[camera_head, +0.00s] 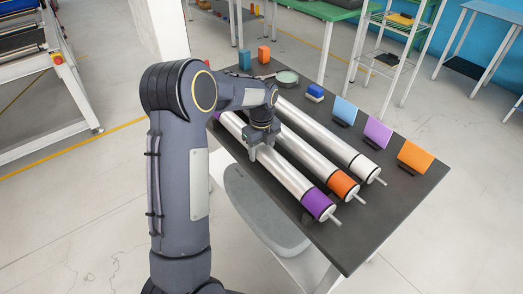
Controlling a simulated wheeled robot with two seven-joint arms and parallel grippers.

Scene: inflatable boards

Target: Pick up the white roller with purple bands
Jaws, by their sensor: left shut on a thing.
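The white roller with purple bands (290,179) lies lengthwise along the near left side of the dark table (381,229). One purple band shows at its near end and another at its far end, partly behind my arm. My left gripper (259,153) reaches down from above and is shut on this roller around its middle. The roller appears to be at table level; I cannot tell whether it is lifted. My right gripper is not in view.
A roller with an orange band (344,184) and a plain white-ended roller (340,148) lie beside it to the right. Blue (344,110), purple (378,132) and orange (415,156) cards stand along the right edge. A blue and white block (315,92) and a round dish (287,78) are farther back.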

